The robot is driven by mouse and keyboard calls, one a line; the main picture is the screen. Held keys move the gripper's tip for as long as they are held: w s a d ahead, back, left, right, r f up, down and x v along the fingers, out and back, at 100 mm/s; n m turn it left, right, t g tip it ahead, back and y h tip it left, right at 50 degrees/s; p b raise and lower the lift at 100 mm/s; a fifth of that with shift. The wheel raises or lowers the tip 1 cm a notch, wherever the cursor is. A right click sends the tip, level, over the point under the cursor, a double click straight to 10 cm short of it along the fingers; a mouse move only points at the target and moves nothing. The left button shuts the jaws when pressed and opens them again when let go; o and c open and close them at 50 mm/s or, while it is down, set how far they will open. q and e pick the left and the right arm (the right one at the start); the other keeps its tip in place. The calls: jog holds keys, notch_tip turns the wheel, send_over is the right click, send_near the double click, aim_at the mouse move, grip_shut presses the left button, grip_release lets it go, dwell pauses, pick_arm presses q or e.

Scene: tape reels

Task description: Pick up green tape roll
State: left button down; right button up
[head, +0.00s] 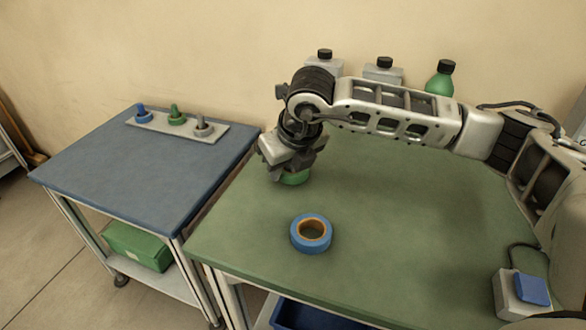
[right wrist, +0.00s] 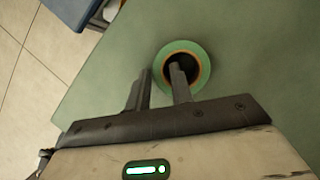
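The green tape roll (head: 295,179) lies on the green table under my right gripper (head: 290,167), which partly hides it in the head view. In the right wrist view the green tape roll (right wrist: 203,68) shows as a green ring with an orange-brown core and a dark hole. My right gripper (right wrist: 160,70) is open there. One finger overlaps the hole and the other is just outside the ring's left edge. I cannot tell whether either finger touches the roll. My left gripper is not in view.
A blue tape roll (head: 311,249) lies nearer the table's front edge. A blue-topped table (head: 130,180) at left holds a white strip (head: 160,124) with several colored pegs. Capped bottles, including a green one (head: 440,80), stand behind my arm. A blue-topped grey box (head: 512,300) sits at right.

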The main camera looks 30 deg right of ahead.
grip_shut()
